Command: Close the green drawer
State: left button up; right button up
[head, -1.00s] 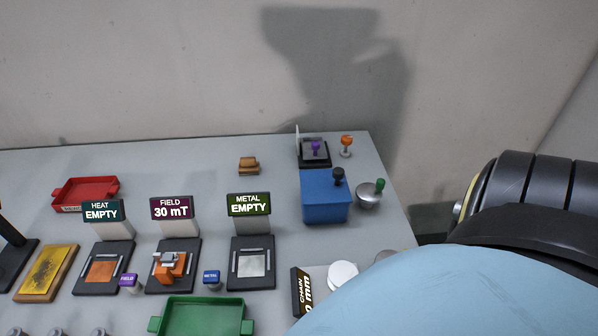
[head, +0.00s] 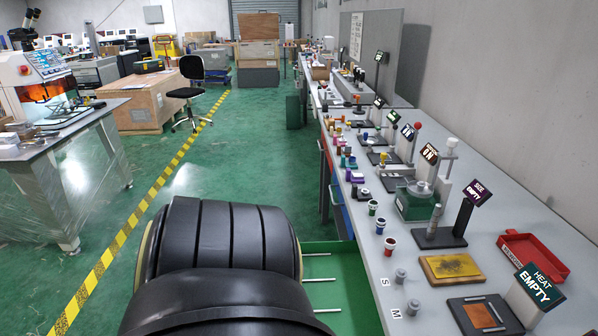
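The green drawer (head: 352,284) is in the lower middle of the head view. It sticks out to the left from under the front edge of the long grey bench, so it stands open. Several thin pale rods show at its left side. A black ribbed part of my own arm covers its left part, and the picture's bottom edge cuts it off. Its front face and handle are hidden. Neither of my grippers is in view.
The long grey bench (head: 455,206) runs along the right, crowded with small stations, a red tray (head: 533,257) and a yellow plate (head: 450,268). Green floor (head: 190,178) lies open to the left, with a yellow-black stripe. A table (head: 62,138) stands at far left.

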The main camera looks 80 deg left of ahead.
aim_at(335, 283)
jog(key=k, duration=0.8)
jog(key=u, duration=2.15)
jog(key=i, duration=0.5)
